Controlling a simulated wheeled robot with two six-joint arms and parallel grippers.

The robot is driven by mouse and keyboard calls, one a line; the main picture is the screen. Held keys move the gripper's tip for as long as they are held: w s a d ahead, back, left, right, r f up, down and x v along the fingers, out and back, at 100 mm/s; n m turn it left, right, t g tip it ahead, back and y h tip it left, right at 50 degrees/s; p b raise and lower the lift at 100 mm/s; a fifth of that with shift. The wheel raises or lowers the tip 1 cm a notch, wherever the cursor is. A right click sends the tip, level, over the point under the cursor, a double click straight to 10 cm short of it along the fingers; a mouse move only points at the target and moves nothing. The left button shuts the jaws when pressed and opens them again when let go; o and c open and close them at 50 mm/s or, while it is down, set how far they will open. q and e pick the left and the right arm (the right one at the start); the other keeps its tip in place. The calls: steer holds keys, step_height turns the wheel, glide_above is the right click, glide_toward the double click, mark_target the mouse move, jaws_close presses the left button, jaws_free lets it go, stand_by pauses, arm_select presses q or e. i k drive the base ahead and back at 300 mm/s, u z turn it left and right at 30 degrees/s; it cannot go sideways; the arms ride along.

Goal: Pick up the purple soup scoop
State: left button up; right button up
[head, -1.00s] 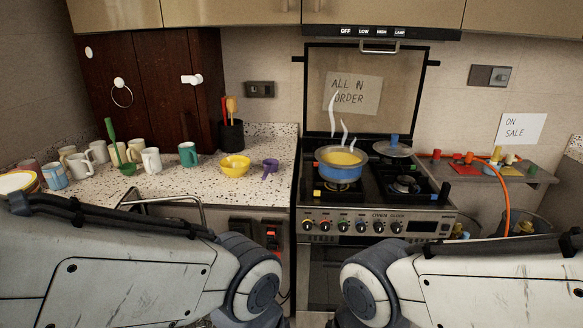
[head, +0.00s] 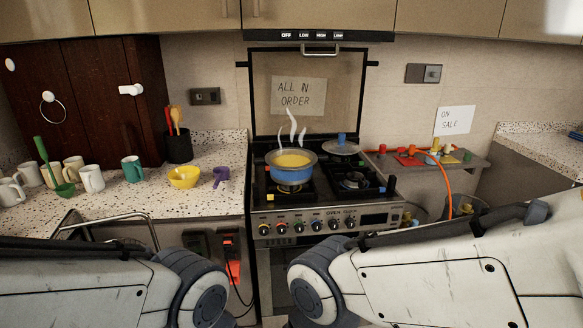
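The purple soup scoop (head: 222,175) lies on the speckled counter (head: 130,205), near its right end beside the stove. A yellow bowl (head: 184,178) stands just left of it, with a pale yellow handle or utensil sticking out toward the scoop. My two arms cross the bottom of the head view, well in front of and below the counter. Neither gripper is in view, and nothing touches the scoop.
A blue pot (head: 291,167) steams on the stove (head: 325,215). Several mugs, a teal one (head: 132,170) among them, and a green ladle (head: 43,152) stand left of the bowl. A black utensil holder (head: 178,146) is behind it. An orange hose (head: 447,180) hangs at the right.

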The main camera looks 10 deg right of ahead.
mark_target(220, 173)
steer(key=z, duration=0.4)
steer(key=i, duration=1.35)
steer(key=u, duration=0.45)
